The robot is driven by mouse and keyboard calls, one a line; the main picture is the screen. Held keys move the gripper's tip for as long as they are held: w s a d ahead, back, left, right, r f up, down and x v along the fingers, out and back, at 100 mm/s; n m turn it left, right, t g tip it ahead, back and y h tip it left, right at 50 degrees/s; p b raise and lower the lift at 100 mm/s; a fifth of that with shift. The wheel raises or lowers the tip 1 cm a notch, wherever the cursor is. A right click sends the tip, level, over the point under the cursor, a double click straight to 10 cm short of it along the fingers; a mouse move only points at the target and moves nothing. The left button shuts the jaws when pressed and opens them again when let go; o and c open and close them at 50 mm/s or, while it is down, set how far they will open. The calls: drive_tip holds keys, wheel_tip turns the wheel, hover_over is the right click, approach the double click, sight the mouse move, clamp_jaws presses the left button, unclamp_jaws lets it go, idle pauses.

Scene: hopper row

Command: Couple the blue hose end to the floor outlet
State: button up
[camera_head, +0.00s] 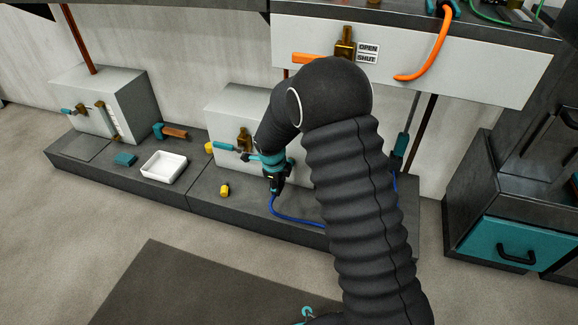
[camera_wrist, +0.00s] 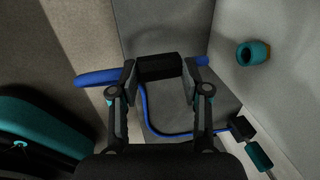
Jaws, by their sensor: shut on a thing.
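My gripper (camera_head: 275,190) points down above the dark plinth, in front of the right white box. It is shut on the blue hose end; in the wrist view a black block sits between the fingers (camera_wrist: 160,72), with thick blue parts (camera_wrist: 97,78) showing on both sides. The thin blue hose (camera_head: 295,219) runs from the gripper to the right and shows in the wrist view (camera_wrist: 152,128). I cannot tell which fitting is the floor outlet.
The plinth (camera_head: 110,173) carries a white tray (camera_head: 164,167), a teal block (camera_head: 125,159), a yellow piece (camera_head: 225,190) and two white boxes (camera_head: 112,82) with valves. An orange hose (camera_head: 430,57) hangs at upper right. A dark cabinet with a teal drawer (camera_head: 500,243) stands right. Floor in front is open.

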drive_tip(key=shift+w+d, duration=0.3)
drive_tip(key=shift+w, duration=0.6)
drive_tip(key=shift+w+d, duration=0.3)
drive_tip(key=shift+w, duration=0.55)
drive_tip(key=o, duration=0.3)
clamp_jaws()
